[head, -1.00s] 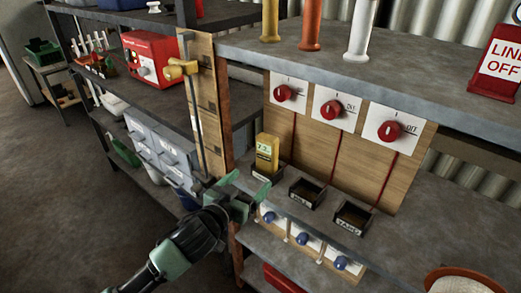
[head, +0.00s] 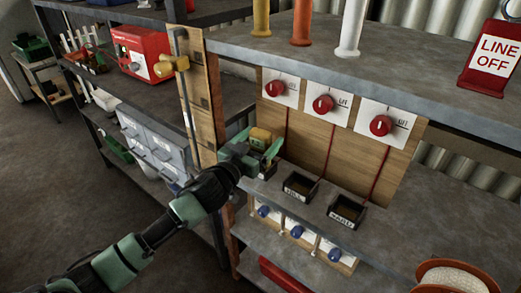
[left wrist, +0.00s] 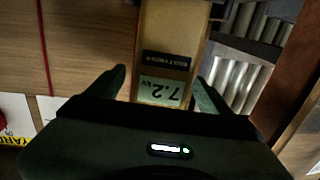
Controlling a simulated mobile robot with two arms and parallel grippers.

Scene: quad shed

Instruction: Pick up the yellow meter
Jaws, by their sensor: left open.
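The yellow meter (head: 261,136) stands upright in the leftmost small black tray on the shelf, in front of the wooden board. In the left wrist view the meter (left wrist: 171,50) shows its dark label and a display reading 7.2, upside down. My left gripper (head: 258,152) is open at the meter in the head view, hiding its lower part. In the left wrist view the fingers (left wrist: 160,85) stand on either side of the meter's display end, with a gap visible on each side. My right gripper is not in view.
Two more small black trays (head: 298,186) (head: 346,212) sit to the right, empty. Red knobs (head: 323,104) are on the board above, blue knobs (head: 297,231) below. The upper shelf (head: 400,80) overhangs.

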